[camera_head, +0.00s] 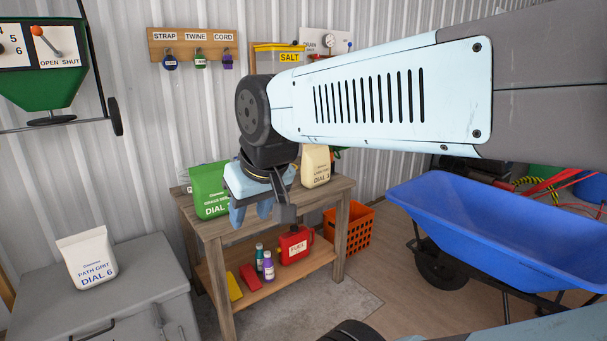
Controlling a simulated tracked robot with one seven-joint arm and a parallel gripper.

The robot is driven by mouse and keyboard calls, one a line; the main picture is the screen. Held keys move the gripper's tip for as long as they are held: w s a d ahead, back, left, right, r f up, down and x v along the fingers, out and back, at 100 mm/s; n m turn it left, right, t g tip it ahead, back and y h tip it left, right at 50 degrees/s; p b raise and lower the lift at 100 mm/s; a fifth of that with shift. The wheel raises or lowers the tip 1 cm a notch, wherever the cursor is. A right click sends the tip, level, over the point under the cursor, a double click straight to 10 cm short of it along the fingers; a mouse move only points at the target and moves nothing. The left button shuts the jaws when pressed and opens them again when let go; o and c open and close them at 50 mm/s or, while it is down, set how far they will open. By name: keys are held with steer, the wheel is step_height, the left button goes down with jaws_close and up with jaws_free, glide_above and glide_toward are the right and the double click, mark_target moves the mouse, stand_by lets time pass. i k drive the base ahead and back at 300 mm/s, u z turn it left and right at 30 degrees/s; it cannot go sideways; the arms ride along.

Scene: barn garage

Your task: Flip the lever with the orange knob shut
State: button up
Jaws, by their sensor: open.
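The lever with the orange knob (37,31) is on a white panel of the green hopper (45,88) at the upper left. The lever leans up and to the left, its knob above the word OPEN. The word SHUT is to the right on the panel's label. My gripper (262,212) is open and points down over the wooden table, well to the right of and below the lever. It touches nothing that I can make out. My arm comes in from the right and hides part of the table and wall.
A grey chest (130,265) with a white PATH GRIT bag (86,258) stands below the hopper. The wooden table (215,228) holds a green bag (207,188) and a cream bag (316,166). A blue wheelbarrow (480,225) is at the right. Wall space between hopper and table is clear.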

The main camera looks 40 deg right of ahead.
mark_target(37, 32)
steer(key=u, duration=0.4)
steer(key=i, duration=1.25)
steer(key=z, duration=0.35)
